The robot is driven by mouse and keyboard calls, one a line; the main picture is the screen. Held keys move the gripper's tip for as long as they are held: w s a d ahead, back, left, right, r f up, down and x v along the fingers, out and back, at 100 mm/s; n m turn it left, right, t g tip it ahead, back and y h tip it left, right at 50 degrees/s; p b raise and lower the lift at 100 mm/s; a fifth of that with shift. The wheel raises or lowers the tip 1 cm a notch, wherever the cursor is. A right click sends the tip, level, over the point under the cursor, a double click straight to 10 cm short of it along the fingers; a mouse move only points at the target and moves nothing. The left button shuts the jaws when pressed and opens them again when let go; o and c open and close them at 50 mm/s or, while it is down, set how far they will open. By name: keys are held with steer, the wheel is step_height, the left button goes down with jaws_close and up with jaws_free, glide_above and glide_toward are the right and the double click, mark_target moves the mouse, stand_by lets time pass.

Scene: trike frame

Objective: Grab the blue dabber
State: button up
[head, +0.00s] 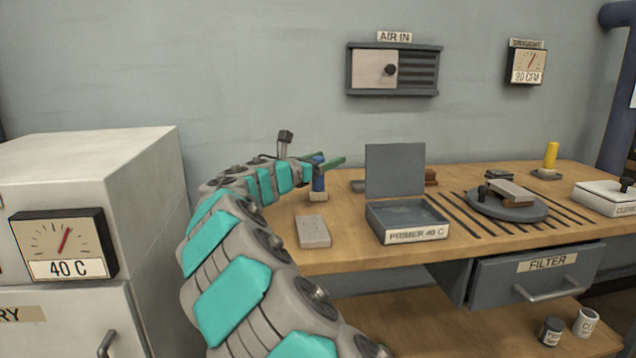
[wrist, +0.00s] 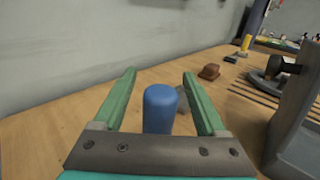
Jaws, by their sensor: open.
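The blue dabber (wrist: 160,108) stands upright on the wooden bench between the two green fingers of my gripper (wrist: 160,95) in the wrist view. Bare space shows between it and each finger, and its lower part is hidden by the gripper's grey crossbar. In the head view the blue dabber (head: 318,180) shows at the bench's left end, with a pale base under it. My gripper (head: 325,161) is open around its upper part there, reaching in from the left.
The primer tray (head: 408,232) with its raised grey lid stands right of the dabber, and its lid is close in the wrist view (wrist: 300,120). A grey block (head: 313,231) lies in front. A turntable (head: 507,205) and yellow dabber (head: 550,157) are farther right. The wall is behind.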

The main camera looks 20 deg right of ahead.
jaws_close()
stand_by(0.6)
